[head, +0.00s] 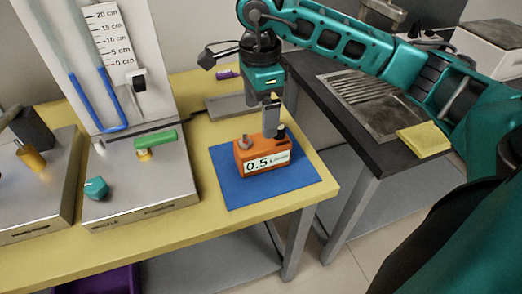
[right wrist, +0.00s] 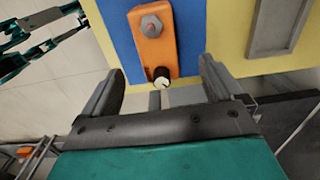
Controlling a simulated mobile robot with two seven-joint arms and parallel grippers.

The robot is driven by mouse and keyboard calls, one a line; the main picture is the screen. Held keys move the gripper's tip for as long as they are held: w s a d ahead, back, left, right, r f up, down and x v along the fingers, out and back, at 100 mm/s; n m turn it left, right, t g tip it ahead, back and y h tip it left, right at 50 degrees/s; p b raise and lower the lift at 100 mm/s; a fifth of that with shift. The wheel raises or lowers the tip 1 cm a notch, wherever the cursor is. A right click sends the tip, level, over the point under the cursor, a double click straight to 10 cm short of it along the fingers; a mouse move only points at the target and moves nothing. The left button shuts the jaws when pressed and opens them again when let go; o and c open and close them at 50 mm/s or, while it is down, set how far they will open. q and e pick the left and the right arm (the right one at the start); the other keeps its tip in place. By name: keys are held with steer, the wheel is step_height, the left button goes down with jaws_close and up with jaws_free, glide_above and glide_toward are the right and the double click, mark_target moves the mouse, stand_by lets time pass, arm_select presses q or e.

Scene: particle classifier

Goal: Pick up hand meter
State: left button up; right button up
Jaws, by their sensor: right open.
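The hand meter (head: 262,157) is an orange box with a white label reading 0.5 and a grey knob and a dark knob on top. It stands upright on a blue mat (head: 232,192) on the yellow table. My right gripper (head: 267,112) is above it, with the fingers pointing down near its right end. In the right wrist view the hand meter (right wrist: 152,45) lies beyond the open, empty fingers (right wrist: 162,88), with its dark knob nearest the gap. I cannot tell the exact height gap. My left gripper is not in view.
A steel box with a green handle (head: 155,140), a teal knob (head: 96,188) and a tube board (head: 115,60) stands left of the mat. A grey tray (head: 228,104) lies behind the mat. A dark counter with a sink (head: 365,105) and yellow cloth (head: 424,140) is at right.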

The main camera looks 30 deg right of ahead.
mark_target(259, 141)
steer(key=f, duration=0.9)
steer(key=shift+s+a, duration=0.2)
steer(key=shift+a, duration=0.1)
steer(key=shift+c, duration=0.2)
steer(key=c, duration=1.2)
steer(key=shift+c, duration=0.5)
steer(key=shift+r, duration=0.15)
